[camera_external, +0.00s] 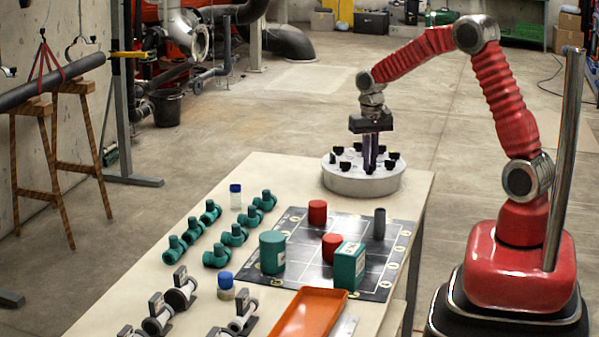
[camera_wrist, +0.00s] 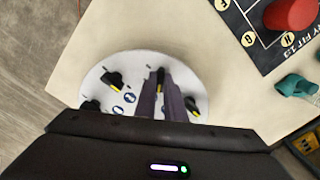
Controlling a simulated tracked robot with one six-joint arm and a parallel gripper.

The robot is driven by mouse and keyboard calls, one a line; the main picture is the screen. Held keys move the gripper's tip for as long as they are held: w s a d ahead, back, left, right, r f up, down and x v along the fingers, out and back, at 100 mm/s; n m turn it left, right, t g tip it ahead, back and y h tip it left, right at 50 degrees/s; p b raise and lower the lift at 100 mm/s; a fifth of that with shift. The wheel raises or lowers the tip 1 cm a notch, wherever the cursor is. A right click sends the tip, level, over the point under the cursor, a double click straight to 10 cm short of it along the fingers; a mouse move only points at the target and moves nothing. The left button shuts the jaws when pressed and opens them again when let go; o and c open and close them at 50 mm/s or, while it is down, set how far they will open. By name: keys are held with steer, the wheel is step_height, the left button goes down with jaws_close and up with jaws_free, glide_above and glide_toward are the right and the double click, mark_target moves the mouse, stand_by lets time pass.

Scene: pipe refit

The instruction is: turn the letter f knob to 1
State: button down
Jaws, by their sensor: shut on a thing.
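The round white knob panel (camera_external: 349,183) stands at the far end of the table, with several black knobs around its top. My gripper (camera_external: 370,168) points straight down over the panel, its fingers among the knobs. In the wrist view the panel (camera_wrist: 134,66) shows black knobs with yellow marks, such as one knob (camera_wrist: 113,79) at the left. My gripper's fingers (camera_wrist: 161,84) are shut on a black knob (camera_wrist: 161,72), mostly hidden between them. The letters and numbers on the panel are too small or covered to read, so I cannot tell which knob is the letter f knob.
A dark grid board (camera_external: 331,226) nearer the camera carries red and green cylinders, a green box (camera_external: 349,265) and a grey cylinder (camera_external: 379,223). Green pipe fittings (camera_external: 233,235) stand at the left. An orange tray (camera_external: 309,314) lies in front. Bare table surrounds the panel's left side.

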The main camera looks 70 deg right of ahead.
steer(key=shift+m, duration=0.5)
steer(key=c, duration=1.8)
jaws_free()
steer(key=shift+c, duration=0.2)
steer(key=shift+r, duration=0.1)
step_height(320, 180, up, 14)
steer(key=shift+f, duration=0.25)
